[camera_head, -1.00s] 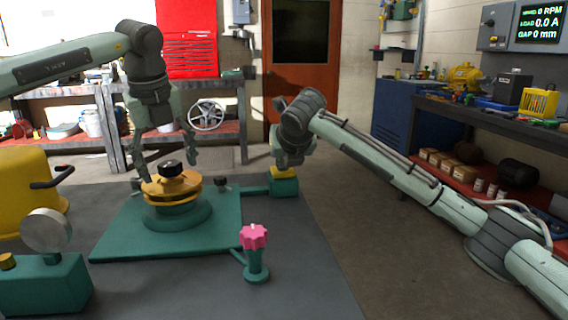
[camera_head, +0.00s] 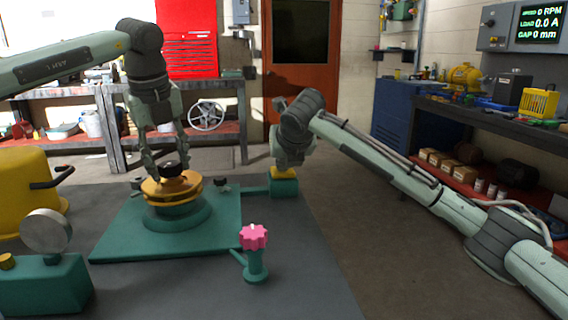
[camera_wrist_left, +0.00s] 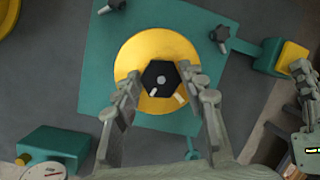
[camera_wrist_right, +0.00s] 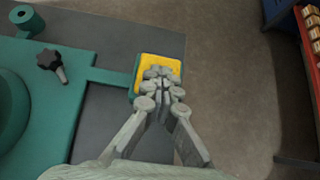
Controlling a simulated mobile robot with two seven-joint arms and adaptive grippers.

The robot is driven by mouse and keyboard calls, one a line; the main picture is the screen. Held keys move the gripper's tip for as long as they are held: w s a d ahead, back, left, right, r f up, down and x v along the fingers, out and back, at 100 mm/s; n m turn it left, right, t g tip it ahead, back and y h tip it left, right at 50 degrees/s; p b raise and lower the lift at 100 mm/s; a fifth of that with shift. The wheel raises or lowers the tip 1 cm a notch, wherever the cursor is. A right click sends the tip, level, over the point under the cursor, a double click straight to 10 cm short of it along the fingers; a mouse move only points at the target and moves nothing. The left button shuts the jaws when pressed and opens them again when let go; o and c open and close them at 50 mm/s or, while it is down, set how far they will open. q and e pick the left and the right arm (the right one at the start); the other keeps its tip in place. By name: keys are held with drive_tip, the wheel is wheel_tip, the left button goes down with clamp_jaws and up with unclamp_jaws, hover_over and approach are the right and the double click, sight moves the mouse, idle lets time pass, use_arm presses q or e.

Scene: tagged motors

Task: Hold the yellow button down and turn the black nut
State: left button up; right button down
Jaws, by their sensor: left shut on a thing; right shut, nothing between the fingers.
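The black nut (camera_head: 171,167) sits on top of a round yellow-orange disc (camera_head: 160,190) on a teal base plate (camera_head: 120,235). My left gripper (camera_head: 168,163) comes down from above, shut on the nut; in the left wrist view the nut (camera_wrist_left: 160,75) lies between its fingertips. The yellow button (camera_head: 283,174) tops a teal block at the plate's far right. My right gripper (camera_wrist_right: 162,76) is shut and empty, its fingertips over the yellow button (camera_wrist_right: 147,62) and seemingly touching it. They hide part of it, and I cannot tell how far down it is.
A pink knob (camera_head: 253,237) on a teal post stands at the front right of the plate. A round gauge (camera_head: 46,232) on a teal box is front left, with a yellow pot (camera_head: 25,190) behind. Black clamp knobs (camera_wrist_right: 49,60) flank the disc. The wall display (camera_head: 540,22) reads 0 RPM.

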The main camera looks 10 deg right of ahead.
use_arm(q)
drive_tip(key=n+y, duration=0.1)
drive_tip(key=n, duration=0.5)
drive_tip(key=shift+w+d+g+y, duration=0.1)
drive_tip(key=shift+d+g+y, duration=0.1)
drive_tip(key=shift+g+y, duration=0.15)
drive_tip(key=shift+c, duration=0.2)
use_arm(e)
drive_tip(key=shift+f, duration=0.15)
use_arm(q)
drive_tip(key=n+y, duration=0.1)
drive_tip(key=n, duration=0.3)
drive_tip(key=shift+n+g, duration=0.3)
drive_tip(key=shift+g, duration=0.05)
drive_tip(key=shift+c, duration=0.2)
drive_tip(key=n+g, duration=0.1)
drive_tip(key=n, duration=0.3)
drive_tip(key=shift+y, duration=0.25)
use_arm(e)
drive_tip(key=shift+s, duration=0.1)
use_arm(q)
drive_tip(key=o, duration=1.2)
